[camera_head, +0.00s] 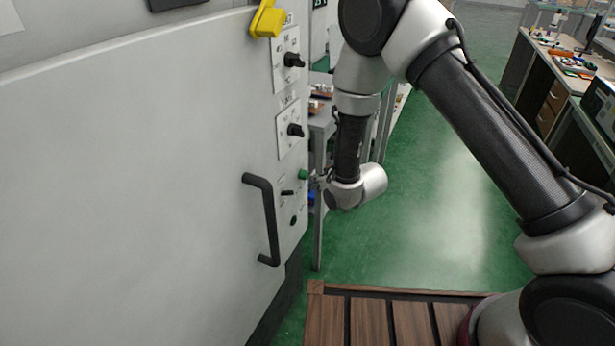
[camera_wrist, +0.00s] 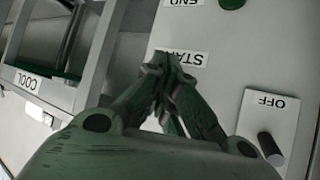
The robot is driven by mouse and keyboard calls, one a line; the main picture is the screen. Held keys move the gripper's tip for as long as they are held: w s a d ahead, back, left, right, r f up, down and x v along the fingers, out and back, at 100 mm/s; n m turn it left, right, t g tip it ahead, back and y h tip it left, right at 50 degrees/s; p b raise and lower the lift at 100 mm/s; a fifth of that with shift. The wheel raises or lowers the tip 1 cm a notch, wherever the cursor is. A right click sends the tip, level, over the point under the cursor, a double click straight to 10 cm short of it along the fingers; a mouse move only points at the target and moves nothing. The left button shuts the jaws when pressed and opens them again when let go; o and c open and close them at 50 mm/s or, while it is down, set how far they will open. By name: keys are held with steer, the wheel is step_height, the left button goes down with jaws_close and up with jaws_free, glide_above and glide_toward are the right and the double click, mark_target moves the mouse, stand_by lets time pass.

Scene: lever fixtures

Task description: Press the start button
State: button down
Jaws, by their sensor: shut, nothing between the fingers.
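The start label (camera_wrist: 192,58) is on the pale panel in the wrist view, upside down and partly covered by my fingers. My gripper (camera_wrist: 165,62) is shut and empty, its fingertips over that label. A start button is not visible beside the label; my fingers may hide it. A green round button (camera_wrist: 232,3) sits at the top edge near the END label (camera_wrist: 184,2). In the head view a green button (camera_head: 303,174) is on the cabinet's right edge, close to my wrist. Whether the fingertips touch the panel cannot be told.
The white cabinet (camera_head: 130,180) fills the left, with a black handle (camera_head: 266,220), black knobs (camera_head: 293,60) and a yellow part (camera_head: 267,19). The wrist view shows an OFF label (camera_wrist: 273,102) with a black knob (camera_wrist: 270,146). Green floor (camera_head: 440,215) is open to the right.

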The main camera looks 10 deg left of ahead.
steer(key=shift+s+d, duration=0.1)
steer(key=shift+d, duration=0.2)
steer(key=d, duration=0.1)
steer(key=s+d, duration=0.1)
steer(key=d, duration=0.2)
steer(key=shift+s+d, duration=0.35)
stand_by(0.7)
